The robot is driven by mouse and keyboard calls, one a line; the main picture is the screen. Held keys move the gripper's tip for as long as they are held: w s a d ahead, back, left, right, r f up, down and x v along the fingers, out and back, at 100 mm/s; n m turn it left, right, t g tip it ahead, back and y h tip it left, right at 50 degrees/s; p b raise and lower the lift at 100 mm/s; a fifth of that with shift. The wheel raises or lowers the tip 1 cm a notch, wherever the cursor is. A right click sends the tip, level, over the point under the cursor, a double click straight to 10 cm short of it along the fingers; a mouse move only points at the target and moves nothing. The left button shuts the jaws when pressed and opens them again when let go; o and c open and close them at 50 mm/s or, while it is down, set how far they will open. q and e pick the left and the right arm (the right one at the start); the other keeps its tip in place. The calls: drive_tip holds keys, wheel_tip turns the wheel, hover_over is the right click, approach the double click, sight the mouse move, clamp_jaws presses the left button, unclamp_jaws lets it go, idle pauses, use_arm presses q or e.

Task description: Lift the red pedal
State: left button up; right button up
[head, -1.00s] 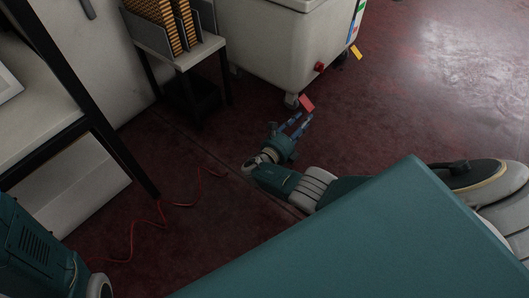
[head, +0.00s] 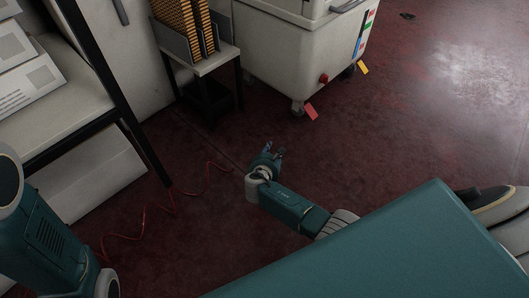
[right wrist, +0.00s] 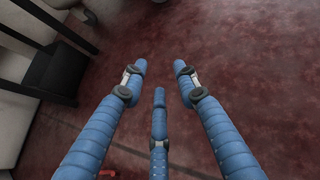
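The red pedal (head: 311,112) is a small flat plate low on the white wheeled cabinet (head: 285,60), beside its front caster. It slopes down towards the floor. My right gripper (head: 273,150) is below and left of the pedal in the head view, clearly apart from it. In the right wrist view the blue fingers of my right gripper (right wrist: 160,78) are spread with only floor between them.
A red cable (head: 145,210) lies on the floor near the shelf (head: 70,120).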

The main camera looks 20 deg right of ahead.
drive_tip(key=shift+w+a+r+m+t+y, duration=0.15)
drive_tip(key=shift+a+y, duration=0.1)
drive_tip(key=shift+a, duration=0.3)
drive_tip(key=shift+w+a+r+m+t+y, duration=0.1)
drive_tip(key=shift+a+y, duration=0.1)
drive_tip(key=shift+a, duration=0.3)
drive_tip(key=shift+w+a+r+m+t+y, duration=0.15)
drive_tip(key=shift+a+y, duration=0.1)
drive_tip(key=shift+a, duration=0.3)
drive_tip(key=shift+s+f, duration=0.1)
